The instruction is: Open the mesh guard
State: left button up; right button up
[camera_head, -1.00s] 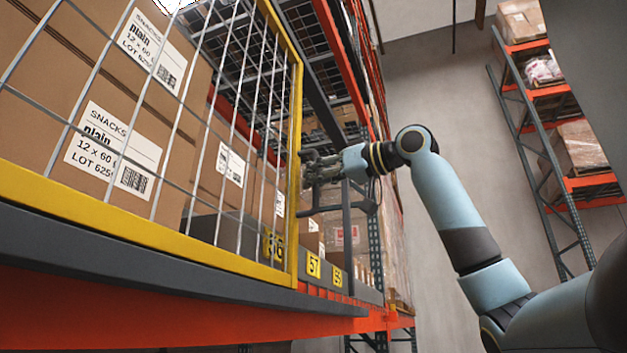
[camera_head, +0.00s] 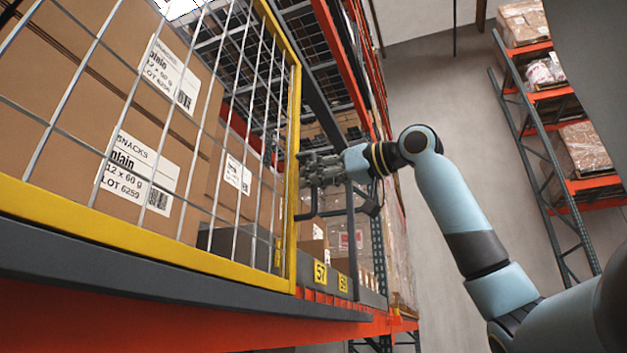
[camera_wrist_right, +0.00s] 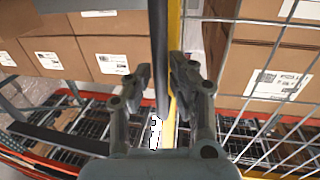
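The mesh guard is a grey wire grid in a yellow frame (camera_head: 294,190), standing in front of cartons on the shelf. A dark handle (camera_head: 306,216) sticks out from its right upright. My right gripper (camera_head: 316,172) is at this handle, just right of the yellow upright. In the right wrist view the fingers (camera_wrist_right: 160,80) lie close on both sides of the dark handle bar (camera_wrist_right: 158,35), with the yellow upright (camera_wrist_right: 174,25) right behind it. They look closed on the bar. My left gripper is in neither view.
Cartons with white labels (camera_head: 140,175) stand behind the mesh. A grey ledge (camera_head: 150,273) and orange beam (camera_head: 150,315) run below it. Yellow number tags (camera_head: 320,273) sit right of the guard. Another rack (camera_head: 545,140) stands far right, across open floor.

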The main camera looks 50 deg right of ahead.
jog(key=shift+o, duration=1)
jog(key=shift+w+f, duration=0.1)
jog(key=shift+w, duration=0.05)
notch_tip(320, 180, up, 10)
dwell(0.3)
